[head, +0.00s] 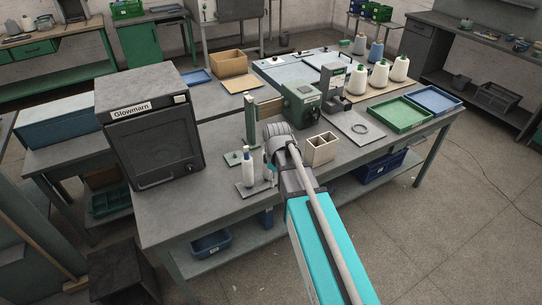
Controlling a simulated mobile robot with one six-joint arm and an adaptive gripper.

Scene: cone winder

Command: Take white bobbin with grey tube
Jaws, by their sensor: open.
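A slim white bobbin (247,171) with a darker top stands upright on a small grey plate on the workbench, in front of a green post (250,122). My gripper (268,176) is small and partly hidden by my arm, just right of this bobbin. It is open, and I see nothing held in it. I cannot tell whether it touches the bobbin. White cones (379,76) with green tops stand at the back right of the bench. A greyish-white cone (360,44) stands behind them beside a blue cone (376,53).
A dark box labelled Glowmarn (152,130) stands left of the bobbin. A green machine (301,101), a divided wooden box (321,149), a green tray (399,114) and a blue tray (437,99) stand to the right. The front left of the workbench (185,213) is clear.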

